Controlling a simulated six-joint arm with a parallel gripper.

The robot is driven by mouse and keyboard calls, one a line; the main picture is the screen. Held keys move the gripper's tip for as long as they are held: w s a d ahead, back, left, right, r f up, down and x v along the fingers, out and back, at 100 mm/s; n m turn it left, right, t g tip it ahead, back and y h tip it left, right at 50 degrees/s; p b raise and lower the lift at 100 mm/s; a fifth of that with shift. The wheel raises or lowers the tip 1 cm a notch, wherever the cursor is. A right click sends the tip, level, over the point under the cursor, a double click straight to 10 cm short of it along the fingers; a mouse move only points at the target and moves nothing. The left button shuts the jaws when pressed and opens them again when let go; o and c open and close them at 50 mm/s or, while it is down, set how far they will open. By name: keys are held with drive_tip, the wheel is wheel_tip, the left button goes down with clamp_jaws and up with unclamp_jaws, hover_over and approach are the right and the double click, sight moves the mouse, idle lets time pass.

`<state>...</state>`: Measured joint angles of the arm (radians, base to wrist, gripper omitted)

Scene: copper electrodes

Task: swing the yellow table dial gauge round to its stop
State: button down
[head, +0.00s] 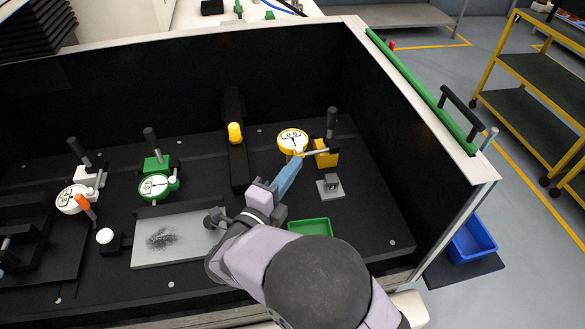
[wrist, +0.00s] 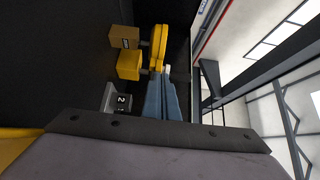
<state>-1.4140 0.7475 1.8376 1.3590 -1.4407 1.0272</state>
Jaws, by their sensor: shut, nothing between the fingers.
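The yellow table dial gauge (head: 292,141) has a round white face and stands in the right part of the black enclosure. A thin arm joins it to a yellow block (head: 326,153) on its right, beside an upright black handle (head: 331,122). My gripper (head: 298,158) has its blue fingers together with nothing between them, their tips right at the gauge's lower edge. In the wrist view the gauge (wrist: 158,48) appears edge-on just beyond the fingertips (wrist: 160,78). I cannot tell whether they touch it. The fingers hide part of the gauge's lower side.
A grey block (head: 331,185) and a green tray (head: 310,228) lie near my gripper. A yellow-capped post (head: 235,132) stands left of the gauge. The green gauge (head: 159,187), white gauge (head: 72,199) and smudged grey plate (head: 170,245) are further left. Black walls enclose the back and right.

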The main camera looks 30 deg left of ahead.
drive_tip(key=shift+w+a+f+b, duration=0.2)
drive_tip(key=shift+w+a+b, duration=0.05)
drive_tip(key=shift+a+b, duration=0.45)
drive_tip(key=shift+w+a+b, duration=0.1)
drive_tip(key=shift+a+b, duration=0.15)
drive_tip(key=shift+b, duration=0.05)
drive_tip(key=shift+a+r, duration=0.1)
drive_tip(key=shift+r, duration=0.3)
drive_tip(key=shift+s+d+f, duration=0.2)
drive_tip(key=shift+s, duration=0.1)
drive_tip(key=s+d+b, duration=0.1)
drive_tip(key=s+d, duration=0.1)
drive_tip(key=s, duration=0.1)
drive_tip(key=shift+d, duration=0.4)
drive_tip(key=s+b, duration=0.2)
drive_tip(key=s, duration=0.7)
drive_tip(key=shift+s+r, duration=0.1)
drive_tip(key=shift+s, duration=0.15)
